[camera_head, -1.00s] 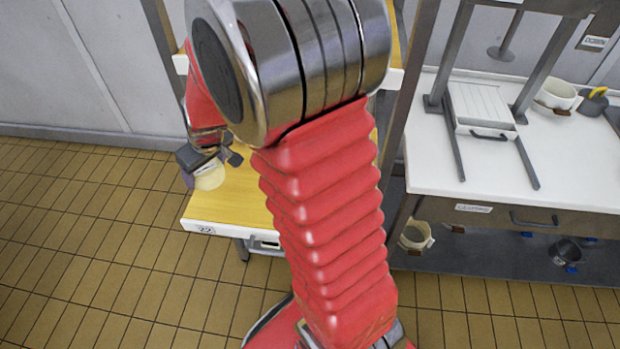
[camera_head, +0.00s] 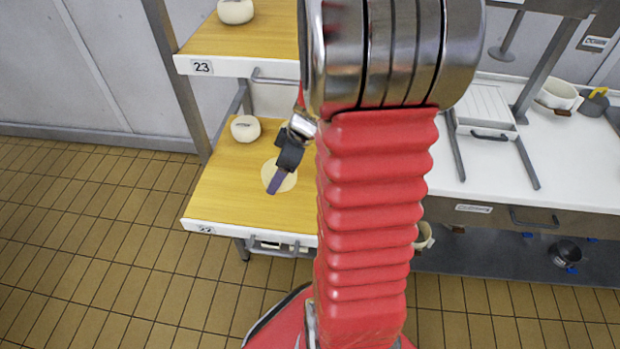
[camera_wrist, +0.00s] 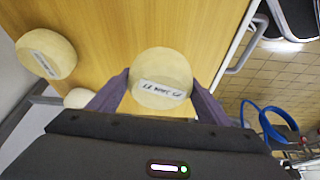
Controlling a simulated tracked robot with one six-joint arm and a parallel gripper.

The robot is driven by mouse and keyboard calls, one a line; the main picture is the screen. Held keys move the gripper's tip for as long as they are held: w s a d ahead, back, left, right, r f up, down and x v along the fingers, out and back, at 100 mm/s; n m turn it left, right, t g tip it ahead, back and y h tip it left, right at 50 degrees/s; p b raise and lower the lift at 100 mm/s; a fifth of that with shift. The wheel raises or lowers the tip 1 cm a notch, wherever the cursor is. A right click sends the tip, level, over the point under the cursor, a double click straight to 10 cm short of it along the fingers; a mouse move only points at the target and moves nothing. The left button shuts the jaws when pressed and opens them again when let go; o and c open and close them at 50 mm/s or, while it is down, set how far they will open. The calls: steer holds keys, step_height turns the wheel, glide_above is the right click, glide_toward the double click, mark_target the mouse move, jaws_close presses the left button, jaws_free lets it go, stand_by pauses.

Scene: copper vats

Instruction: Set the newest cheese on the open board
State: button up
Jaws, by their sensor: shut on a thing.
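A pale round cheese (camera_wrist: 163,70) with a small printed label sits between both purple fingers of my gripper (camera_wrist: 160,82) in the wrist view. My gripper is shut on it. In the head view the held cheese (camera_head: 270,171) shows partly behind the gripper (camera_head: 276,180), over the lower wooden board (camera_head: 225,190). I cannot tell whether it touches the board. A second labelled cheese (camera_head: 245,128) stands at the board's back left; one also shows at the left of the wrist view (camera_wrist: 46,53). The board's right part is hidden by my arm.
A higher board (camera_head: 270,35) marked 23 holds another cheese (camera_head: 236,11). A grey rack post (camera_head: 180,85) rises at the left. A white counter (camera_head: 510,175) with a press stands at the right. The lower board's front left is clear.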

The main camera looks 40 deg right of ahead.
steer(key=s+d+n+g+y, duration=0.1)
steer(key=s+d+n, duration=0.2)
steer(key=s, duration=0.5)
steer(key=shift+d+r, duration=0.4)
steer(key=shift+d, duration=0.3)
steer(key=shift+f, duration=2.2)
steer(key=shift+f, duration=0.75)
steer(key=o, duration=1.4)
steer(key=shift+o, duration=0.2)
